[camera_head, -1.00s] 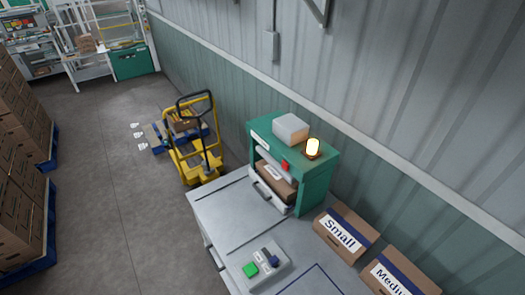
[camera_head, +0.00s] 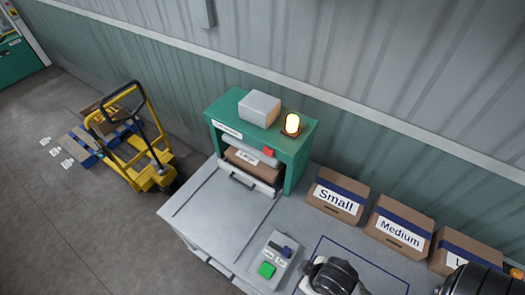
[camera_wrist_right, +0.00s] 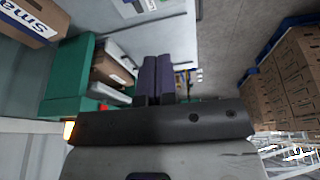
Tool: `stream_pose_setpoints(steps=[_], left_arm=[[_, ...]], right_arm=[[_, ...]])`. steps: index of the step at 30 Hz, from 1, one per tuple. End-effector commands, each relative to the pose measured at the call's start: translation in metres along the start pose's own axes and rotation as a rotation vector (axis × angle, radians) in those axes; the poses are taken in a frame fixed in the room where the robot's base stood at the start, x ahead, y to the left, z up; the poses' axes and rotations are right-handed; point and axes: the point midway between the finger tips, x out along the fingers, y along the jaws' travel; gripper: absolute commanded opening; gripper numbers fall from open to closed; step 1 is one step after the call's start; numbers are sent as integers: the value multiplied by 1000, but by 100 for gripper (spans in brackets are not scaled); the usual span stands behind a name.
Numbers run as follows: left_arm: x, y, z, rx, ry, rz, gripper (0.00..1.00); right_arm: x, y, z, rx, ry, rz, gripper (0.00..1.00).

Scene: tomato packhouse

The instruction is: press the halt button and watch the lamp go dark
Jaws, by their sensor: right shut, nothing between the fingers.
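A small red part (camera_head: 268,152) is on the machine's front, below the lamp. My right gripper (camera_wrist_right: 166,78) is shut and empty in the right wrist view, apart from the machine. My left gripper is not in view.
Boxes marked Small (camera_head: 338,196) and Medium (camera_head: 400,230), plus a third box (camera_head: 468,252), stand along the wall. A grey box (camera_head: 259,108) sits on the machine. A carton (camera_head: 252,162) is inside it. A yellow pallet truck (camera_head: 140,150) stands left. The bench top (camera_head: 220,210) is largely clear.

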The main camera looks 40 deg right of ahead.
Motion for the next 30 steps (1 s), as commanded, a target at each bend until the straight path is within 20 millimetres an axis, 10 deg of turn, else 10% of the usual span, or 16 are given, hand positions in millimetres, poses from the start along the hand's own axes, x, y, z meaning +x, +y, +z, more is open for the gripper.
stream_pose_setpoints(steps=[11, 21, 30], left_arm=[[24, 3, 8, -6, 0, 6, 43], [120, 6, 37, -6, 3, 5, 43], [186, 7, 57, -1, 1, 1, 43]], right_arm=[[36, 19, -30, -4, 101, 74, 0], [140, 110, -177, -77, 514, 478, 0], [163, 159, -285, -207, 739, 818, 0]])
